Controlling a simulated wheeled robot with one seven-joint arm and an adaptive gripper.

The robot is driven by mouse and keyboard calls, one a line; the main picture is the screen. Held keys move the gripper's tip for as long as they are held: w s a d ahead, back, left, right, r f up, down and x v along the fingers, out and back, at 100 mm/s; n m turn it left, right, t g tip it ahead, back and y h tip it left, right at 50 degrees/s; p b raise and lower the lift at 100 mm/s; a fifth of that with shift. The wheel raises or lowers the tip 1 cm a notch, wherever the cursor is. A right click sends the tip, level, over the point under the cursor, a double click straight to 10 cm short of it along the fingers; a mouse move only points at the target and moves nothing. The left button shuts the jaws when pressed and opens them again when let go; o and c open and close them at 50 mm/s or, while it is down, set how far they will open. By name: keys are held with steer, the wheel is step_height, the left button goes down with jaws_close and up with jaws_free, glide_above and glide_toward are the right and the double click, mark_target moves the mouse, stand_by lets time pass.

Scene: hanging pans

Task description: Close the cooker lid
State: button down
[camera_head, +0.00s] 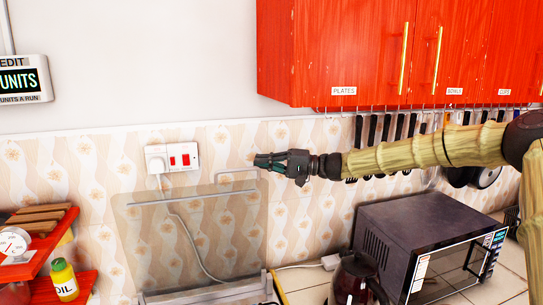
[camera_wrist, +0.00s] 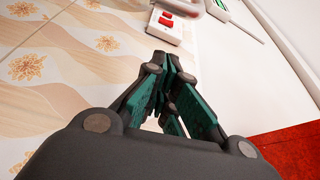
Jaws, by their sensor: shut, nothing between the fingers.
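The cooker lid (camera_head: 205,240) is a see-through glass panel standing upright against the tiled wall in the head view. A thin pale handle-like bar (camera_head: 236,175) shows near its top right. My gripper (camera_head: 262,161) is beside that bar, close to the lid's upper right corner. Whether it touches the lid I cannot tell. In the wrist view, my gripper's dark and green fingers (camera_wrist: 172,65) are shut with nothing held. The cooker's top is mostly cut off at the bottom of the head view.
A wall socket with red switches (camera_head: 179,159) is behind and left of my gripper, with a white cable hanging down. Red cupboards (camera_head: 350,50) are above right, with utensils hung below. A microwave (camera_head: 420,250) and a kettle (camera_head: 357,280) stand right.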

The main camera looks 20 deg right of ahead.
steer(key=s+p, duration=0.1)
steer(key=s, duration=0.2)
steer(key=shift+s+f, duration=0.1)
stand_by(0.3)
steer(key=shift+f, duration=0.1)
